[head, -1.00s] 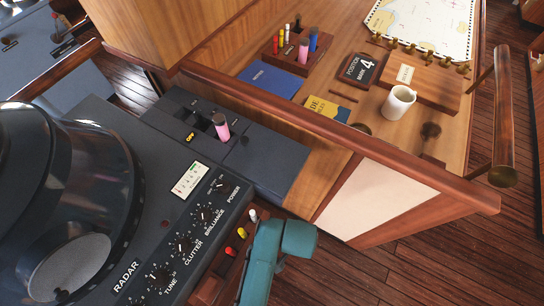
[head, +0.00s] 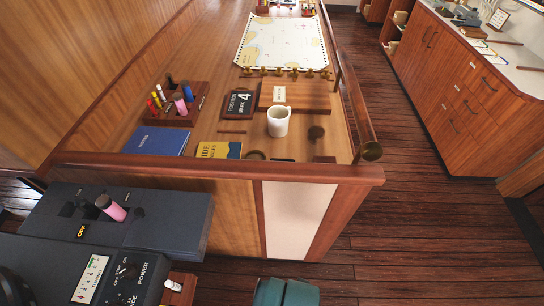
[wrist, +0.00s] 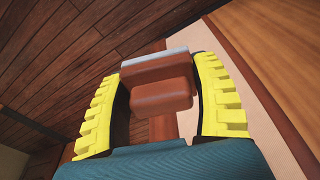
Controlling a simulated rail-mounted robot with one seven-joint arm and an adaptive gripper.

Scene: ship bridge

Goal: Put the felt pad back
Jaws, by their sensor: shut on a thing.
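In the wrist view my gripper (wrist: 160,95), with two yellow ridged fingers, is shut on a reddish-brown block with a pale grey strip along its far edge. I take this block to be the felt pad (wrist: 160,72). It sits between the fingers, above the dark plank floor and beside a cream panel. In the head view only a teal part of my arm shows at the bottom edge; the gripper and the held block are out of that picture.
The chart table (head: 225,125) has a raised wooden rim (head: 210,172). On it are a white mug (head: 278,121), a wooden box (head: 295,97), a pen holder (head: 180,121), a blue book (head: 157,141) and a chart (head: 283,45). A dark console (head: 160,230) stands at left; floor is clear at right.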

